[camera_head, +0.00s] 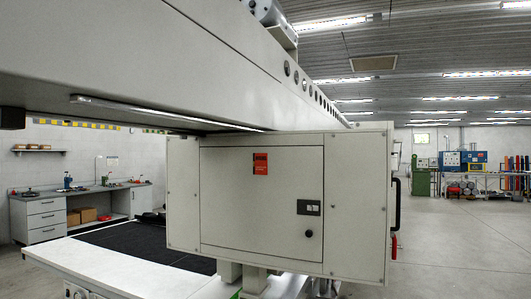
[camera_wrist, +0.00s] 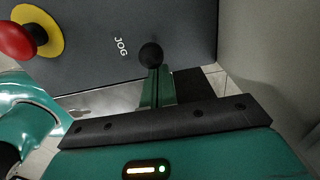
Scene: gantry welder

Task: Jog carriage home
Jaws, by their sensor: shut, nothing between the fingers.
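In the wrist view, a dark grey panel (camera_wrist: 95,75) carries the white word JOG and a round black knob (camera_wrist: 151,55) beside it. My gripper (camera_wrist: 158,72) is shut and empty, its narrow fingers together and their tips right at the lower edge of the knob. I cannot tell whether they touch it. In the head view, a long pale gantry beam (camera_head: 150,65) crosses overhead, with a large pale cabinet (camera_head: 345,220) below it. I cannot tell which part is the carriage. My gripper and the JOG panel do not show in the head view.
A red mushroom button (camera_wrist: 18,42) on a yellow collar sits left of the knob. A black handle (camera_head: 396,204) is on the cabinet's right side. A dark bed (camera_head: 150,245) lies under the beam, and a workbench (camera_head: 95,200) stands behind. The floor (camera_head: 460,245) at right is clear.

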